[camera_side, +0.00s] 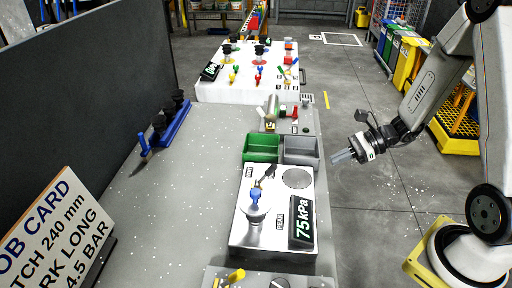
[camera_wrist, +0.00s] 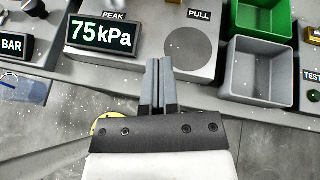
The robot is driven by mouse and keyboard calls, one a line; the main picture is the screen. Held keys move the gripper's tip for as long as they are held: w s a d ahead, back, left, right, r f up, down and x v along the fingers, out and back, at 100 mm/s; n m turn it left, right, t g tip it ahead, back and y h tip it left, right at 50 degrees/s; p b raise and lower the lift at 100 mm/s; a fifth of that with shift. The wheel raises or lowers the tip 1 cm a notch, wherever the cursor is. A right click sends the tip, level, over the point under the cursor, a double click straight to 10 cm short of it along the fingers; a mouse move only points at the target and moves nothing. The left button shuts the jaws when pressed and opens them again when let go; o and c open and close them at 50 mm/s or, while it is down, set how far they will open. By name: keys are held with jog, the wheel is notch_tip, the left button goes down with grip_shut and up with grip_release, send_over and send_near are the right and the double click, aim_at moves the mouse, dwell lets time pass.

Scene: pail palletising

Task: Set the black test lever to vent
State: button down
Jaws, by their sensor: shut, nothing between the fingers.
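A blue-topped knob on a metal cone (camera_side: 255,205) stands nearer on the same box. The gauge display (camera_side: 301,222) reads 75 kPa, also in the wrist view (camera_wrist: 103,35). My gripper (camera_side: 343,157) is shut and empty, off the bench's right side and apart from the box. In the wrist view its fingertips (camera_wrist: 158,68) are together; the lever is not clearly visible there.
A green bin (camera_side: 261,147) and a grey bin (camera_side: 301,151) sit beyond the box.

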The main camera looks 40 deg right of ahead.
jog(key=shift+w+d+r+m+t, duration=0.1)
jog(key=shift+w+d+m+t, duration=0.25)
jog(key=shift+d+m+t, duration=0.2)
send_near(267, 174)
jog(key=f, duration=0.3)
jog(key=shift+w+d, duration=0.25)
jog(key=shift+d, duration=0.15)
jog(key=shift+w+a+r, duration=0.4)
jog(key=shift+w+a, duration=0.1)
jog(key=shift+a, duration=0.3)
jog(key=shift+w+a+r, duration=0.35)
jog(key=shift+w+a, duration=0.2)
jog(key=shift+a, duration=0.2)
